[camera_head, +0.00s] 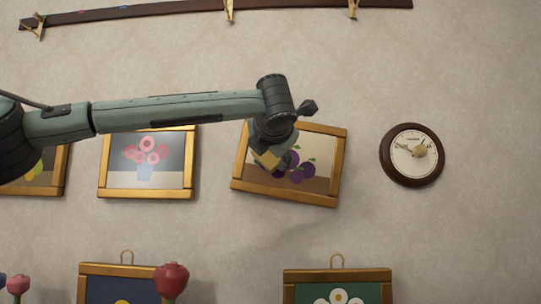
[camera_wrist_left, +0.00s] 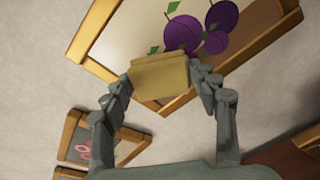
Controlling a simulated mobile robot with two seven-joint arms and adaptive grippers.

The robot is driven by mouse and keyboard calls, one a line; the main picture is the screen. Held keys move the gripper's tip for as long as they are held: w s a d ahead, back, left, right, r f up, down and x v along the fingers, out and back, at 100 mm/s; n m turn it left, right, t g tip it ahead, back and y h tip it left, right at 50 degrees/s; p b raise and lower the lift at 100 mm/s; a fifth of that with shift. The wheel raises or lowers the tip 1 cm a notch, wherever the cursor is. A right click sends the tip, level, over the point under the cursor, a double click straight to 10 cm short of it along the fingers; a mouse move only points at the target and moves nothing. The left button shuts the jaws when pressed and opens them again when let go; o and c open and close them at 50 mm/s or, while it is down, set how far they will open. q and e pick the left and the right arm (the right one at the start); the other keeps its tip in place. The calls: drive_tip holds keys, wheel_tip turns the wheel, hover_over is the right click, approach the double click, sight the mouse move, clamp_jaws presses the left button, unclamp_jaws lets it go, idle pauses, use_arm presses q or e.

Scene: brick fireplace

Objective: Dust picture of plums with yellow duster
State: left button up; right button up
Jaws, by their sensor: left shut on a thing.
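The picture of plums (camera_head: 318,180) hangs on the wall in a gold frame, tilted a little, right of the middle in the head view. It shows purple plums on a pale and brown ground and fills the top of the left wrist view (camera_wrist_left: 222,30). My left gripper (camera_head: 268,158) is in front of its left part. In the left wrist view, the fingers (camera_wrist_left: 160,82) are shut on the yellow duster (camera_wrist_left: 160,76), a tan-yellow block. The duster overlaps the picture below the plums; I cannot tell whether it touches. My right gripper is not in view.
A picture of pink flowers (camera_head: 147,165) hangs to the left. A round brown clock (camera_head: 412,155) hangs to the right. Below are a green-backed flower picture (camera_head: 375,292) and a red flower (camera_head: 171,279). A long rail (camera_head: 180,8) runs above.

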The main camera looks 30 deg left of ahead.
use_arm(q)
drive_tip(key=shift+f+b+v, duration=0.2)
drive_tip(key=shift+b+v, duration=0.9)
drive_tip(key=shift+v, duration=1.45)
drive_tip(key=shift+s+a, duration=0.1)
drive_tip(key=shift+s, duration=0.1)
drive_tip(key=b+v, duration=0.1)
drive_tip(key=v, duration=0.1)
drive_tip(key=shift+s+f, duration=0.1)
drive_tip(key=shift+s, duration=0.3)
